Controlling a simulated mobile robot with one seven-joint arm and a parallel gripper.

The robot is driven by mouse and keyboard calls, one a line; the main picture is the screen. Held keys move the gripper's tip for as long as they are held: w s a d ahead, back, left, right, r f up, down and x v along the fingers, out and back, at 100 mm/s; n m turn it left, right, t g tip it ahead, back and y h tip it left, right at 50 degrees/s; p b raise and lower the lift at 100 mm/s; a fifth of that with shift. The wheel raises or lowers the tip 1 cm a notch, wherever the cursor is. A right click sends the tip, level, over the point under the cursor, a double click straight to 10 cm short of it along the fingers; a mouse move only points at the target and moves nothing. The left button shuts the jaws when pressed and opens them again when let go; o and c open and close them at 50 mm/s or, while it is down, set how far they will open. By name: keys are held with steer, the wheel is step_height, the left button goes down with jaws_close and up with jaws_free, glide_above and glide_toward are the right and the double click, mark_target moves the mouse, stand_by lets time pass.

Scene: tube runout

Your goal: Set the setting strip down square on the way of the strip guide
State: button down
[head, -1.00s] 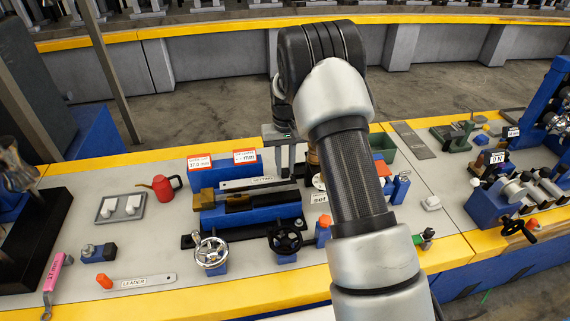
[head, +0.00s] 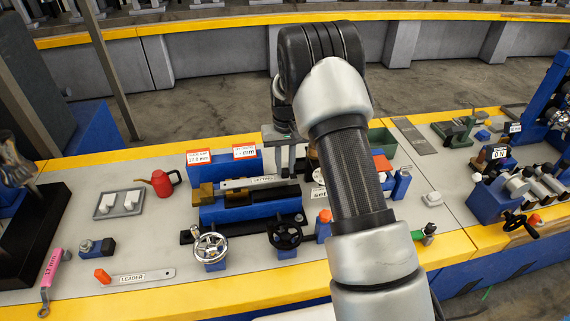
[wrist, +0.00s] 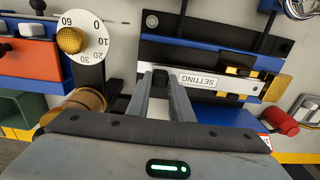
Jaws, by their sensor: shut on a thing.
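The setting strip (head: 240,184) is a thin pale bar marked SETTING. It also shows in the wrist view (wrist: 222,83). My gripper (head: 286,162) is shut on its right end as the head view shows it; the fingers also show in the wrist view (wrist: 161,84). The strip guide (head: 250,212) is a blue body with a dark way on top and a brass block (head: 203,194) at its left. The strip lies along the guide's far edge in the head view, roughly parallel to it. I cannot tell whether it touches the way.
Two handwheels (head: 210,247) (head: 285,235) stand in front of the guide. A blue box with red-edged display cards (head: 225,166) stands behind it. A red oil can (head: 162,182) and a grey tray (head: 119,204) are left. A dial (wrist: 87,39) is beside the guide.

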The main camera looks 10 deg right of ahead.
steer(key=shift+f+b, duration=0.7)
steer(key=shift+f, duration=0.6)
steer(key=c, duration=1.5)
jaws_free()
